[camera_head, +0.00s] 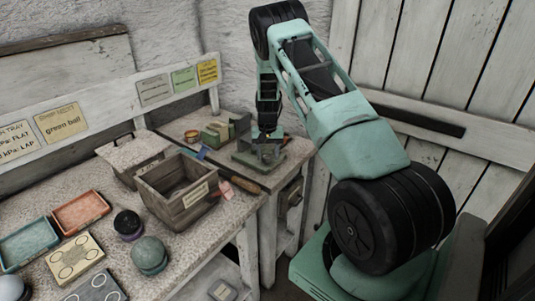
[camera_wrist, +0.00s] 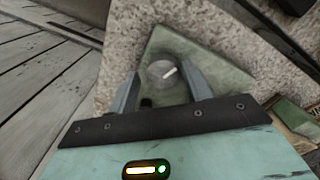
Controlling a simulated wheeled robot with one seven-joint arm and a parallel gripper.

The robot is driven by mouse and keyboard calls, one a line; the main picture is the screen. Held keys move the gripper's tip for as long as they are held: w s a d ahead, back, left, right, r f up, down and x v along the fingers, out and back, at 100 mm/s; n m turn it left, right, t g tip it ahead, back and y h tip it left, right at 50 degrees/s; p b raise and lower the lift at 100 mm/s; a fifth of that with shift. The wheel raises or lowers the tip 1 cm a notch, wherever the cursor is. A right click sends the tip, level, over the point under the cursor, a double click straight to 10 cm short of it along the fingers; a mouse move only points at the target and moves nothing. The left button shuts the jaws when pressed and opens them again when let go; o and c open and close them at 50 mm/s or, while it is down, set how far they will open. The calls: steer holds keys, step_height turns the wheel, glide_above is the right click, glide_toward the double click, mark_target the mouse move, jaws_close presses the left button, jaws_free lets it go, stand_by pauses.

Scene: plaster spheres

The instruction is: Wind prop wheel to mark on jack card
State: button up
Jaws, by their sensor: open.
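The prop wheel appears to be a small grey round knob (camera_wrist: 161,72) with a white pointer line aimed to the upper right in the wrist view. It sits on a green base plate (camera_wrist: 215,75) on the speckled bench. My gripper (camera_wrist: 160,82) is open, with one finger on each side of the knob; I cannot tell whether they touch it. In the head view my gripper (camera_head: 268,140) is low over the green device (camera_head: 254,161) at the bench's far end, hiding the knob. Beige, green and yellow cards (camera_head: 184,79) hang behind; I cannot tell which is the jack card.
A wooden crate (camera_head: 178,205) stands left of the device, with a long tool (camera_head: 235,180) between. Another green block-like fixture (camera_head: 220,132) is behind. A plank wall (camera_head: 430,70) bounds the right.

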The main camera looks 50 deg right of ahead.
mark_target(267, 155)
steer(key=shift+w+a, duration=0.3)
steer(key=shift+r, duration=0.1)
steer(key=shift+n+p, duration=0.65)
steer(key=shift+n, duration=0.35)
steer(key=n+p, duration=0.1)
steer(key=n, duration=0.1)
steer(key=n+p, duration=0.2)
steer(key=n, duration=0.1)
steer(key=shift+s+r+p, duration=0.1)
steer(key=shift+r+p, duration=0.1)
steer(key=shift+p, duration=0.1)
steer(key=n+p, duration=0.6)
steer(key=n, duration=0.1)
steer(key=shift+d+r+b, duration=0.1)
steer(key=shift+b, duration=0.3)
step_height(267, 155, up, 17)
steer(key=b, duration=0.5)
steer(key=shift+f, duration=0.2)
steer(key=shift+s, duration=0.15)
